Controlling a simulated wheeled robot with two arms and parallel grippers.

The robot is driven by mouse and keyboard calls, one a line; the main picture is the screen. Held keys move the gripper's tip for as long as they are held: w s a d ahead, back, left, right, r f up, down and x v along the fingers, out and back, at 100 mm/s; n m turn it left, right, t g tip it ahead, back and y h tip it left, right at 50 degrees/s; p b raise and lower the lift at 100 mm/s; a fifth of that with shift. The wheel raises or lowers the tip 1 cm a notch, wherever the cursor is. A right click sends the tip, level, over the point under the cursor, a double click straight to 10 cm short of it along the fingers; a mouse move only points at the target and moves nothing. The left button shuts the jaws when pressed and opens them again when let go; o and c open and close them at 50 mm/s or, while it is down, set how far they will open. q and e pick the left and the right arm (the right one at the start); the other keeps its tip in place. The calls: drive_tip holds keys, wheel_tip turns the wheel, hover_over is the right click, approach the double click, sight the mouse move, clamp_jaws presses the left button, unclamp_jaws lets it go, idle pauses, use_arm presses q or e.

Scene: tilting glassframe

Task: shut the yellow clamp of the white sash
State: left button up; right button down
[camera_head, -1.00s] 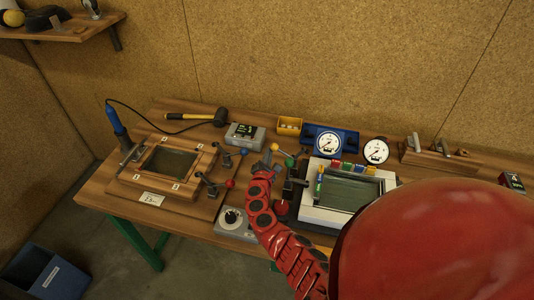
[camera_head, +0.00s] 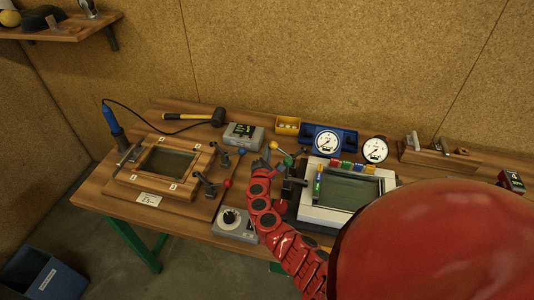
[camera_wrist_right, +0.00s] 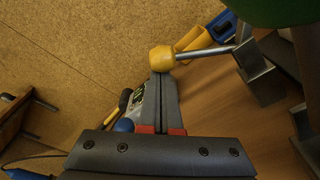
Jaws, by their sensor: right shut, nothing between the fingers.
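The white sash (camera_head: 325,214) is a pale frame around a dark pane, right of centre in the head view. The yellow clamp's ball knob (camera_head: 274,146) is at its upper left, near a green knob (camera_head: 289,161). In the right wrist view the yellow knob (camera_wrist_right: 162,58) ends a metal rod that runs right to a grey metal bracket (camera_wrist_right: 260,75). My right gripper (camera_head: 265,162) is shut and empty, its fingertips (camera_wrist_right: 163,76) right at the yellow knob. I cannot tell whether they touch. My left gripper is not in view.
A wooden frame (camera_head: 128,178) with its own levers lies to the left. A grey dial box (camera_head: 236,224), a mallet (camera_head: 218,117), a yellow bin (camera_head: 287,125) and gauges (camera_head: 375,150) stand around. A large red rounded shape hides the lower right.

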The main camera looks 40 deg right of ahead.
drive_tip(key=r+m+b, duration=0.1)
drive_tip(key=b, duration=0.1)
drive_tip(key=s+d+r+m+b, duration=0.1)
drive_tip(key=m, duration=0.1)
drive_tip(key=shift+s+r+m+t+b, duration=0.15)
drive_tip(key=shift+r+m+t+b, duration=0.15)
drive_tip(key=shift+b, duration=0.1)
drive_tip(key=shift+s+d+r+m+b, duration=0.5)
drive_tip(key=shift+r+m+b, duration=0.2)
drive_tip(key=shift+m+b, duration=0.3)
drive_tip(key=shift+r, duration=0.1)
drive_tip(key=shift+s+a, duration=0.1)
drive_tip(key=b, duration=0.2)
approach(273, 145)
drive_tip(key=shift+s+d+r+v, duration=0.45)
drive_tip(key=shift+d+r+v, duration=0.1)
drive_tip(key=shift+v, duration=3.8)
drive_tip(key=shift+w, duration=0.1)
